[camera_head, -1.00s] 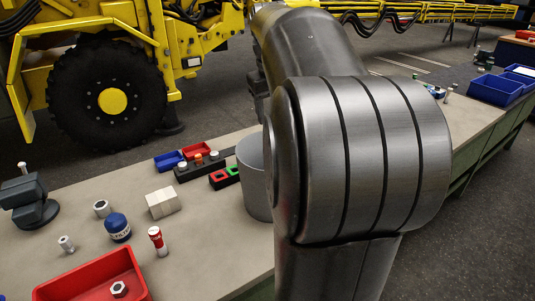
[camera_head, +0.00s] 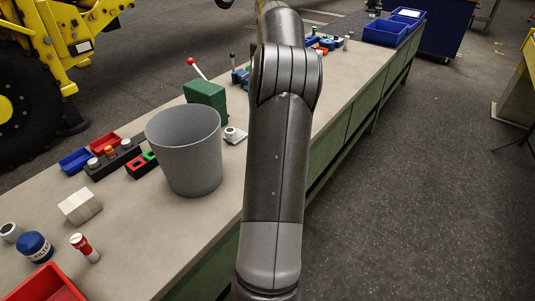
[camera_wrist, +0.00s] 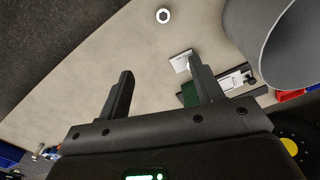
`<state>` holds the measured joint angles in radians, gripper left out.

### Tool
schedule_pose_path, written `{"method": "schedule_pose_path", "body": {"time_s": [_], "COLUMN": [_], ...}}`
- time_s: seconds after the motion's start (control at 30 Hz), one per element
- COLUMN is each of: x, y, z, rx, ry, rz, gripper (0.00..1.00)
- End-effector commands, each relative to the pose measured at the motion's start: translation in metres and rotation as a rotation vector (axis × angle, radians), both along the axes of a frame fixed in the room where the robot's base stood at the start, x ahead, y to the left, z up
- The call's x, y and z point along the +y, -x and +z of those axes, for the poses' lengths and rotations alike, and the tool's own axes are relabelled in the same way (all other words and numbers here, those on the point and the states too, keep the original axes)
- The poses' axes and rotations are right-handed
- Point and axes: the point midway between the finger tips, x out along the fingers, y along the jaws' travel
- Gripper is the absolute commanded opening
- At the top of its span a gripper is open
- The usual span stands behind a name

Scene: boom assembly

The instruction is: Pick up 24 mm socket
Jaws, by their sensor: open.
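A small round metal piece with a dark hexagonal opening, which looks like a socket (camera_wrist: 163,15), stands on the bench at the top middle of the wrist view. I cannot read its size. My gripper (camera_wrist: 163,84) is open and empty, with its two fingers apart and the socket beyond their tips. A small pale plate (camera_wrist: 181,61) with print lies beside the right finger. In the head view a small metal round piece (camera_head: 231,132) sits by a pale plate right of the grey bin. My gripper is hidden there behind my arm.
The tall grey bin (camera_head: 183,150) stands near the socket and fills the top right of the wrist view (camera_wrist: 285,40). A green device (camera_head: 205,96) with a red-knobbed lever stands behind it.

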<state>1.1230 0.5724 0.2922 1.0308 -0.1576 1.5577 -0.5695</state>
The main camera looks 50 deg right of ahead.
Motion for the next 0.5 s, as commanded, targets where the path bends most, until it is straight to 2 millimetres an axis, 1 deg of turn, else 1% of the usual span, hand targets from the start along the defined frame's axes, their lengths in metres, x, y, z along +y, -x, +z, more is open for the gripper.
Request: {"method": "schedule_pose_path", "body": {"time_s": [0.03,0.07,0.23,0.33,0.47,0.5], "x": [0.004,0.004,0.005,0.005,0.005,0.005], "y": [-0.001,-0.002,-0.001,-0.001,-0.001,-0.001], "z": [-0.011,-0.016,-0.058,-0.09,-0.143,-0.159], "rx": [0.003,0.002,0.002,0.003,0.003,0.002], "ry": [-0.005,-0.005,-0.006,-0.006,-0.007,-0.009], "rz": [0.005,0.005,0.005,0.005,0.006,0.004], "gripper": [0.6,0.6,0.6,0.6,0.6,0.6]}}
